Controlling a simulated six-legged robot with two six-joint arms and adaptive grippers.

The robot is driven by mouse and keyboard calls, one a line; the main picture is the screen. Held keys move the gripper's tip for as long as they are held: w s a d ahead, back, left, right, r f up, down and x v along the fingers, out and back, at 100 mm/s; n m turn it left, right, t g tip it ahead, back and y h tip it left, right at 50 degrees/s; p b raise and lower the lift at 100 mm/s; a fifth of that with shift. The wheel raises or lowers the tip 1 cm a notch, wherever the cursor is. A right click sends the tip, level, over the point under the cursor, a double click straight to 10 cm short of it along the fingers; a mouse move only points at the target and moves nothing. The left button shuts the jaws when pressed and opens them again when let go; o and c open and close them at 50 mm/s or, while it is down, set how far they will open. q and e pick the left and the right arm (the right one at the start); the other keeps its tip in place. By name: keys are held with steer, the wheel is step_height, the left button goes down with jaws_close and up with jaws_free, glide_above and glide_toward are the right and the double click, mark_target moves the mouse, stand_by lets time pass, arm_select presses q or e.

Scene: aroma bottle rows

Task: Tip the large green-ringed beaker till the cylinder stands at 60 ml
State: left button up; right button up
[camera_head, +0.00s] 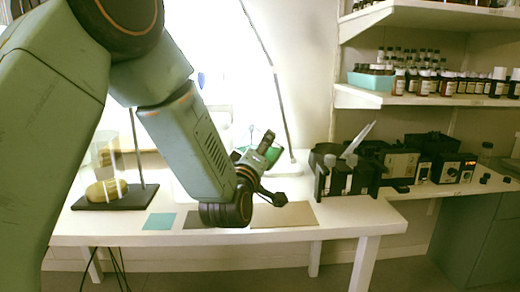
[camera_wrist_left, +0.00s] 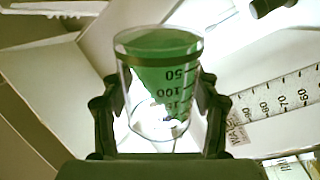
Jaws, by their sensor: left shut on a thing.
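My left gripper (camera_wrist_left: 158,105) is shut on the green-ringed beaker (camera_wrist_left: 158,125), with one finger on each side of the glass. The beaker is clear, with a dark green ring near its rim and printed marks that read upside down. Green liquid lies toward the rim, so the beaker looks strongly tipped. In the head view, my left gripper (camera_head: 264,172) is above the table and partly hides the green beaker (camera_head: 274,153).
A dark-based stand (camera_head: 117,198) with glassware is at the left of the white table (camera_head: 340,226). Teal (camera_head: 159,221) and tan (camera_head: 285,215) mats lie in front. Black equipment (camera_head: 345,178) stands to the right. Shelves (camera_head: 420,100) with several bottles hang behind.

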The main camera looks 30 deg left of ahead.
arm_select(q)
steer(key=shift+f+n+b, duration=0.2)
steer(key=shift+n+b, duration=0.35)
steer(key=shift+n, duration=0.15)
stand_by(2.1)
steer(key=shift+a+r+n, duration=0.1)
steer(key=shift+r+n, duration=0.1)
steer(key=shift+n, duration=0.4)
stand_by(3.3)
steer(key=m+p, duration=0.1)
steer(key=m, duration=0.1)
steer(key=shift+m+p, duration=0.3)
steer(key=shift+m, duration=0.3)
steer(key=shift+f, duration=0.1)
